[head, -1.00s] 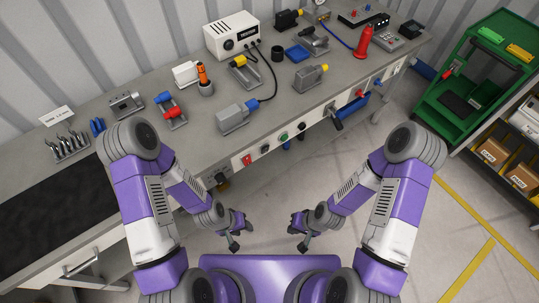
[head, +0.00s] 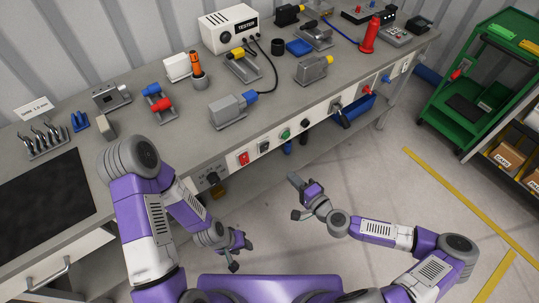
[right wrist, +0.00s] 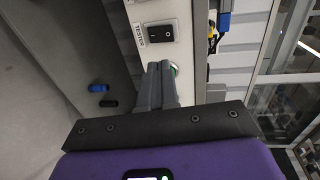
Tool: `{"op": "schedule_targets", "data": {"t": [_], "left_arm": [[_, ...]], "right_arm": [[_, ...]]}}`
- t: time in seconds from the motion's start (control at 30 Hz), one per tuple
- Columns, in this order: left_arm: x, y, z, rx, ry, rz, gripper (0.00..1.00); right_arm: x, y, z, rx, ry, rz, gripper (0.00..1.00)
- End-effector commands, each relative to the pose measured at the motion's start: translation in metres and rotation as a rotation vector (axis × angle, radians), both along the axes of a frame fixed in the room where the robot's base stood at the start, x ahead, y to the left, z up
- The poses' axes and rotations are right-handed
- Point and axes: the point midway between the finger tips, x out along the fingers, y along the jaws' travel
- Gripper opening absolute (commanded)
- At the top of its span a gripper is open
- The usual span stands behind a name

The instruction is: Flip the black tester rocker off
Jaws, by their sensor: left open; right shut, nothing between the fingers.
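The black tester rocker (right wrist: 160,33) sits in a white plate on the bench's front panel, beside a "TESTER" label, in the right wrist view. In the head view it is small (head: 264,147), between a red switch and a green button. Which way it is tipped I cannot tell. My right gripper (head: 291,177) is shut and empty in front of the panel, apart from the rocker in the head view. Its fingers (right wrist: 159,72) appear beside the rocker in the wrist view and partly cover the green button (right wrist: 174,68). My left gripper (head: 240,253) is open and empty, low in front of the bench.
Other controls line the panel: a red switch (head: 244,158), a black knob (head: 304,123) and a lever (head: 337,107). The white tester box (head: 228,29) and several fixtures stand on the bench. A green cart (head: 480,80) is at right. The floor before the bench is clear.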

Motion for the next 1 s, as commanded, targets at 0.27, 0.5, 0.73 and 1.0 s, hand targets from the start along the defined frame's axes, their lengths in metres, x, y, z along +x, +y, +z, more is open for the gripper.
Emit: {"op": "schedule_targets", "data": {"t": [0.27, 0.5, 0.73, 1.0], "left_arm": [[0.000, 0.000, -0.001, 0.000, 0.000, 0.000, 0.43], [0.000, 0.000, -0.010, 0.000, 0.000, 0.000, 0.43], [0.000, 0.000, -0.021, 0.000, 0.000, 0.000, 0.43], [0.000, 0.000, -0.027, 0.000, 0.000, 0.000, 0.43]], "right_arm": [[0.005, 0.005, -0.002, -0.001, 0.001, 0.004, 0.00], [0.038, 0.030, -0.010, -0.001, 0.002, 0.007, 0.00], [0.077, 0.059, -0.018, -0.002, 0.001, 0.006, 0.00], [0.106, 0.079, -0.012, -0.002, 0.002, 0.004, 0.00]]}}
